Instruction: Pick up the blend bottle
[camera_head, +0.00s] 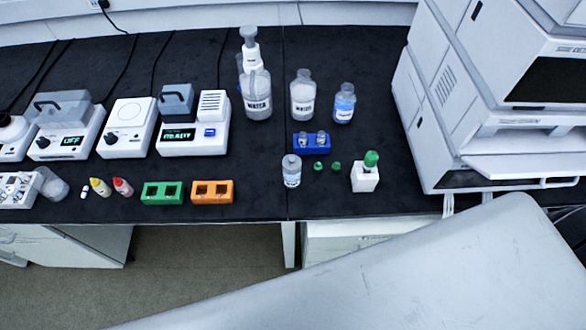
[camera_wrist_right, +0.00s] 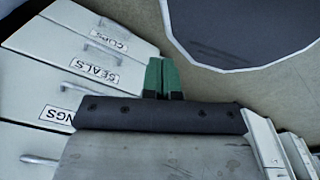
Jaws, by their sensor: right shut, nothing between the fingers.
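Several bottles stand on the black bench, and I cannot read which one is labelled blend. A small clear bottle (camera_head: 291,171) with a pale label stands upright near the front edge. A bottle with blue contents (camera_head: 344,103) stands farther back, beside a clear bottle labelled waste (camera_head: 302,96). My right gripper (camera_wrist_right: 162,76) shows in the right wrist view, its green fingers together and empty. It is away from the bottles, with drawer fronts and floor beyond it. My left gripper is in neither view.
A blue vial rack (camera_head: 311,143), two green caps and a white holder with a green top (camera_head: 365,176) surround the small bottle. A water dispenser (camera_head: 256,92) stands behind. Green (camera_head: 162,193) and orange (camera_head: 212,192) racks are left. A large instrument (camera_head: 480,140) is right. Labelled drawers (camera_wrist_right: 90,68) are below.

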